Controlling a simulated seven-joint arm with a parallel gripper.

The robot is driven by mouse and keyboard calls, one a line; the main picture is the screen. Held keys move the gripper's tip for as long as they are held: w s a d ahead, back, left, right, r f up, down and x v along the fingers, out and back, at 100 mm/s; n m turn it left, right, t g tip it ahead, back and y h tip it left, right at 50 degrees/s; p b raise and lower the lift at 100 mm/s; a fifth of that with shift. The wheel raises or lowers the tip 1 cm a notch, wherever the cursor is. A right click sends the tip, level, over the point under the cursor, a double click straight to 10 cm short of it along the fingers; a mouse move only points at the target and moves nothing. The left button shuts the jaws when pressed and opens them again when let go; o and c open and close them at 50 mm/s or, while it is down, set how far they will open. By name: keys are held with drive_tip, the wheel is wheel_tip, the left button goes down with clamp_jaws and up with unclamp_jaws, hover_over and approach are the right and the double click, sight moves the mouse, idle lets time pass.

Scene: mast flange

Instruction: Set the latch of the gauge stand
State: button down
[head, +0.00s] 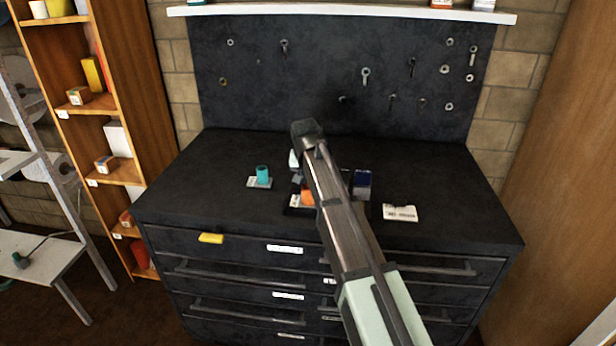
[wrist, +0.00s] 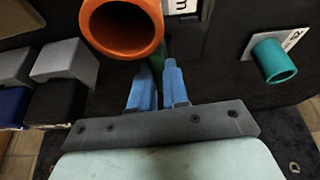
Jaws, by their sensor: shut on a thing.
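In the wrist view, the two blue fingers of my gripper (wrist: 158,88) are close together on a narrow dark green part (wrist: 158,60), mostly hidden by the fingers and an orange cylinder. The hollow orange cylinder (wrist: 122,27) stands just beyond the fingers, its open end facing the camera. In the head view, the orange cylinder (head: 308,196) shows beside my arm, on a dark base with a white label (head: 296,201). My arm hides the fingers and the green part there. I cannot tell for certain which part is the latch.
A teal hollow cylinder (head: 262,174) stands on a white-labelled plate to the left; it also shows in the wrist view (wrist: 273,61). A dark blue block (head: 362,184) and a white card (head: 400,213) are right of my arm. The black bench top (head: 450,180) is clear farther right.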

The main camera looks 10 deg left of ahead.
drive_tip(key=shift+s+f+m, duration=0.2)
drive_tip(key=shift+f+m, duration=0.05)
drive_tip(key=shift+m, duration=0.15)
drive_tip(key=c, duration=1.4)
unclamp_jaws()
drive_tip(key=shift+o, duration=1.4)
drive_tip(key=shift+w, duration=0.15)
drive_tip(key=shift+r, duration=0.1)
drive_tip(key=shift+r, duration=0.1)
drive_tip(key=v, duration=1.3)
drive_tip(key=shift+a+r, duration=0.15)
drive_tip(key=shift+r, duration=0.15)
